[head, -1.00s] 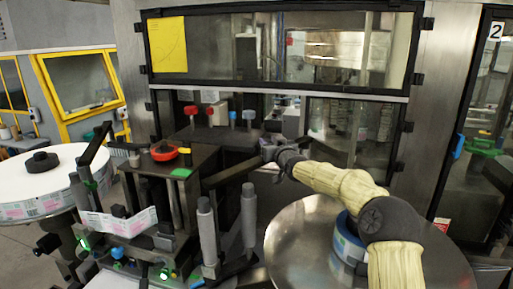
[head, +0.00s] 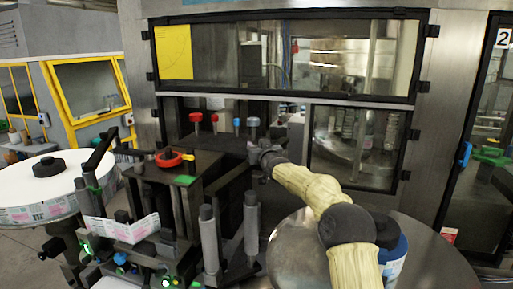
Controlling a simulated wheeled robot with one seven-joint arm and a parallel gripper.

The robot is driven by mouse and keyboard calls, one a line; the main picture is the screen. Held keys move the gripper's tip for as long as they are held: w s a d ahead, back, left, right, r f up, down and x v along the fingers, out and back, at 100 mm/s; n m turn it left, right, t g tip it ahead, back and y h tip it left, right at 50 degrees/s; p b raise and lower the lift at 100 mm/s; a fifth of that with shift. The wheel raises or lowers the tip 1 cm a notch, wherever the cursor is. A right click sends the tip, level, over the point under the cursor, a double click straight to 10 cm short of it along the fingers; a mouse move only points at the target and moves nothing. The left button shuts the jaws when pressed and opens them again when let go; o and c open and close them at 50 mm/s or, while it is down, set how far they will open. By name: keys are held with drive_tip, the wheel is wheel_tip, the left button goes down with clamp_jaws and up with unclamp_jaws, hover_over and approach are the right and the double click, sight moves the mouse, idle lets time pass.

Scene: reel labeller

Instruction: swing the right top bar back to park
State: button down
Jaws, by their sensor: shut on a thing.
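The labeller (head: 150,175) stands at the centre left, with a dark top plate, a red knob ring (head: 169,158) and a green tab. The right top bar (head: 226,175) is a dark bar slanting from the labeller's right side back and up to the right. My gripper (head: 259,155) is at its far end, shut on the bar. The fingers are small and dark here, and the exact contact is partly hidden. My arm reaches in from the lower right.
Two grey upright rollers (head: 209,235) stand in front of the bar. A white label reel (head: 45,180) lies at left. Windowed machine panels rise behind.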

drive_tip(key=shift+s+a+f, duration=0.15)
drive_tip(key=shift+a+f, duration=0.3)
drive_tip(key=shift+a, duration=0.3)
drive_tip(key=c, duration=1.2)
unclamp_jaws()
drive_tip(key=shift+s+r, duration=0.1)
drive_tip(key=shift+s, duration=0.05)
drive_tip(key=shift+o, duration=0.8)
drive_tip(key=shift+s+a+r, duration=0.1)
drive_tip(key=shift+s+a, duration=0.05)
drive_tip(key=shift+a, duration=0.15)
drive_tip(key=shift+d+r, duration=0.2)
drive_tip(key=shift+r, duration=0.05)
drive_tip(key=shift+d, duration=0.1)
drive_tip(key=b+v, duration=0.7)
drive_tip(key=v, duration=1)
drive_tip(key=shift+d+b, duration=0.2)
drive_tip(key=shift+b, duration=0.2)
